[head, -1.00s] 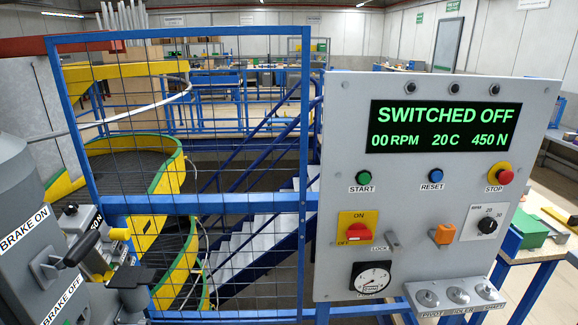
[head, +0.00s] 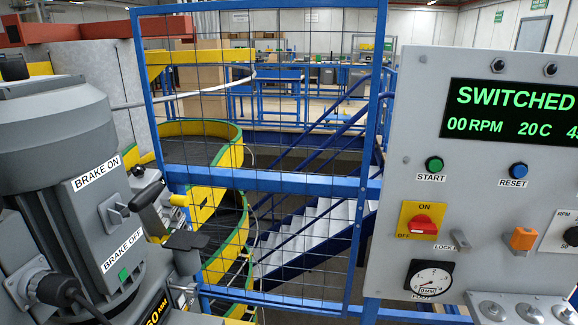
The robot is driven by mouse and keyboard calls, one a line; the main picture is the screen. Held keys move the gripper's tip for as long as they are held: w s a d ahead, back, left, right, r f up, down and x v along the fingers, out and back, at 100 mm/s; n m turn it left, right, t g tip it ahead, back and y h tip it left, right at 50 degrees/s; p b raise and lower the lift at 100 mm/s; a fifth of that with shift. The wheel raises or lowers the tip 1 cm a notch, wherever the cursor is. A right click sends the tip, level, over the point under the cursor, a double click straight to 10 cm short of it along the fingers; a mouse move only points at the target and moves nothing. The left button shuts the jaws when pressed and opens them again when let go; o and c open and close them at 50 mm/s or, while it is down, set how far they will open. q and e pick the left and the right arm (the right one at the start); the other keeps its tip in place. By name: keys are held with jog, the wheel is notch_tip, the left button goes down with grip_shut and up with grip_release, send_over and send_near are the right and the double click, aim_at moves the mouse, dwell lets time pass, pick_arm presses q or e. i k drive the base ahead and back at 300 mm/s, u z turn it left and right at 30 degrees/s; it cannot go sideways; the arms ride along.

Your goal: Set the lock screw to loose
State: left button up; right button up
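No part labelled as the lock screw can be read with certainty. Beside the grey motor housing (head: 50,130) at the left stand a black crank handle (head: 147,196) and a dark T-shaped handle (head: 186,241). The T-shaped handle may be the lock screw; I cannot tell, and its loose or tight setting is not readable. A small grey lever (head: 460,240) by the word LOCK is on the control panel (head: 395,190). Neither of my grippers is in view.
The panel's display (head: 515,112) reads SWITCHED, cut off at the right. A red rotary switch (head: 424,224) sits below.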

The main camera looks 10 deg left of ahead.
aim_at(138, 170)
jog(key=u, duration=2.75)
jog(key=k, duration=0.65)
jog(key=z, duration=1.3)
jog(key=k, duration=0.35)
jog(key=z, duration=0.05)
jog(key=i, duration=1.2)
jog(key=u, duration=1.2)
